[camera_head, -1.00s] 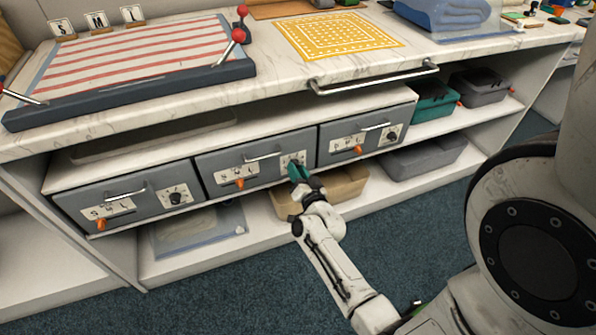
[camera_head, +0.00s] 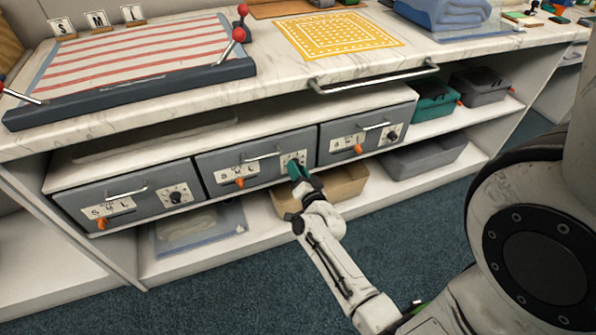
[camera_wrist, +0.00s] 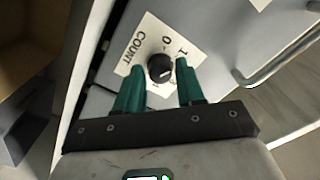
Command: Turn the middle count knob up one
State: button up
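The middle drawer (camera_head: 221,168) is a grey front with a bar handle, an orange size slider and a count knob. In the wrist view its black count knob (camera_wrist: 160,68) sits on a white plate (camera_wrist: 139,43) marked "COUNT", with 0 and 1 legible. The knob's light pointer mark faces the lower right of the picture; its exact setting is unclear. My gripper (camera_wrist: 158,75) has two teal fingers, open, one on each side of the knob, with gaps visible between fingers and knob. In the head view my gripper (camera_head: 294,168) covers most of this knob.
The drawer's bar handle (camera_wrist: 262,66) is to the right of the fingers in the wrist view. Matching drawers stand left (camera_head: 130,200) and right (camera_head: 365,134). A tan bin (camera_head: 343,184) is on the shelf below. Blue carpet is clear in front.

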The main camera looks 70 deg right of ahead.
jog(key=o, duration=0.3)
jog(key=p+v, duration=0.1)
jog(key=v, duration=0.9)
jog(key=shift+s+a+p, duration=0.25)
jog(key=shift+s+p, duration=0.05)
jog(key=shift+w, duration=0.1)
